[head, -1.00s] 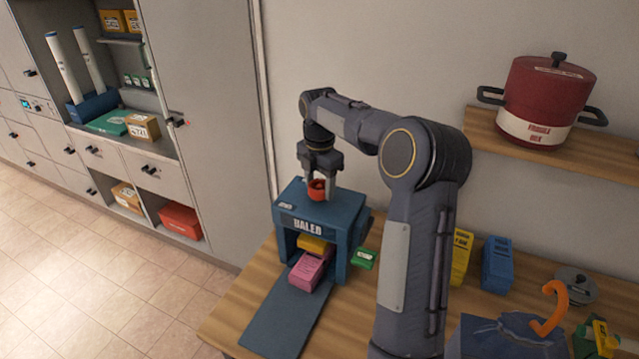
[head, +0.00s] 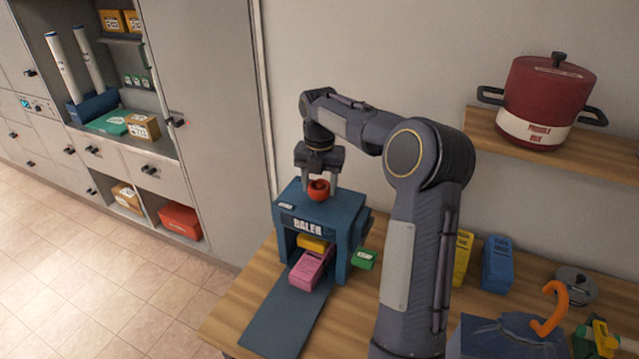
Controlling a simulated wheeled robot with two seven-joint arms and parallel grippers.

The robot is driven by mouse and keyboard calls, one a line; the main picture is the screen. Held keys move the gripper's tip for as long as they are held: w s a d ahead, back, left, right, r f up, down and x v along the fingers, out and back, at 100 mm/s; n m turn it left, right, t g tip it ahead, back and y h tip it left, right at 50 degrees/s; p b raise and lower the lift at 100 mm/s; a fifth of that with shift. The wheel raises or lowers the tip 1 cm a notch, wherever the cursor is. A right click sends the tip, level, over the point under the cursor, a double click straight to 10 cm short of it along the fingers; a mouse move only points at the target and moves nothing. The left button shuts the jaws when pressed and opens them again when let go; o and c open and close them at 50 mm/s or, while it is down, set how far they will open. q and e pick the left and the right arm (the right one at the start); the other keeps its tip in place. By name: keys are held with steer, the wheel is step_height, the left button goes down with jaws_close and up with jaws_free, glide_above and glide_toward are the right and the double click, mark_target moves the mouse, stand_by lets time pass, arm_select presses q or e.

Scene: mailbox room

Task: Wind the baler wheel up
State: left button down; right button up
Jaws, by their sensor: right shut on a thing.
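The blue baler (head: 345,228) stands on the wooden table, with its name on the front. Its small orange-red wheel (head: 318,194) sits on top. My right gripper (head: 319,186) points down from above and is shut on the wheel, one finger at each side. A yellow block (head: 311,243) and a pink block (head: 307,270) lie in the baler's front opening, the pink one sticking out onto the blue ramp (head: 283,316). My left gripper is not in view.
A green box (head: 365,259) lies right of the baler. Yellow (head: 462,258) and blue (head: 497,263) packages, a metal lid (head: 576,284) and an orange hook (head: 552,308) are further right. A red pot (head: 545,95) stands on the wall shelf. Cabinets fill the left.

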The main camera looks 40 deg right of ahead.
mark_target(320, 185)
steer(key=shift+w+r, duration=0.1)
steer(key=shift+r, duration=0.05)
steer(key=o, duration=1)
step_height(320, 185, up, 8)
steer(key=shift+f+b, duration=0.2)
steer(key=shift+b, duration=0.1)
